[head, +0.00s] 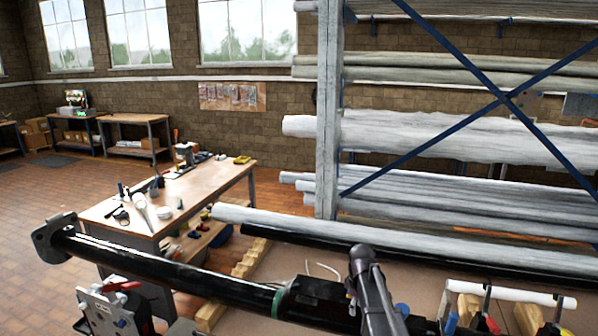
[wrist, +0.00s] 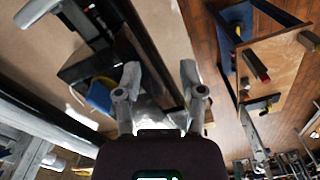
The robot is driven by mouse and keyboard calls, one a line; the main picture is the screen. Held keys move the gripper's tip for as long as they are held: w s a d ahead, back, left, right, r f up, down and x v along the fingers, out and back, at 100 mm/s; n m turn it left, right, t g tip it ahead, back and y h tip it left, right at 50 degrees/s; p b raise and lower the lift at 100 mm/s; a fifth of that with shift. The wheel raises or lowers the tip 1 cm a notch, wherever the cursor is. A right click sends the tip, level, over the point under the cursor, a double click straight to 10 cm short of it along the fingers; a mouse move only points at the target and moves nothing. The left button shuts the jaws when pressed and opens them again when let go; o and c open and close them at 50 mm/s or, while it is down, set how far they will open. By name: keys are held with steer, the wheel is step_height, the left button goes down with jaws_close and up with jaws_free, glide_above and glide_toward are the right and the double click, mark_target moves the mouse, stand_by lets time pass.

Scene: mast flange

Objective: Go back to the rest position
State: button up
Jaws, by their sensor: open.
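My gripper (wrist: 160,85) shows in the wrist view with its two grey fingers spread apart. I see nothing held between the fingertips. A long dark bar and tan surface lie beyond them; how far away they are is hard to tell. In the head view a black mast (head: 180,272) runs across the front, with a dark grey flange (head: 50,240) at its left end. A dark grey jointed part stands over the mast at the centre right; I cannot tell there whether it is my gripper.
A wooden workbench (head: 215,185) with tools stands behind the mast at the left. A rack upright (head: 328,120) and shelves of long pipes (head: 440,135) fill the right. A red-handled clamp stand (head: 112,305) is at the front left. Brick floor (head: 50,200) is open at far left.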

steer(key=s+f+m+b, duration=0.3)
steer(key=s+m, duration=0.2)
steer(key=s, duration=0.4)
steer(key=s+a+f+m+b, duration=0.1)
steer(key=s+m, duration=0.4)
steer(key=s, duration=0.5)
step_height(320, 180, down, 3)
steer(key=shift+r+b, duration=0.2)
steer(key=shift+b, duration=0.7)
stand_by(1.2)
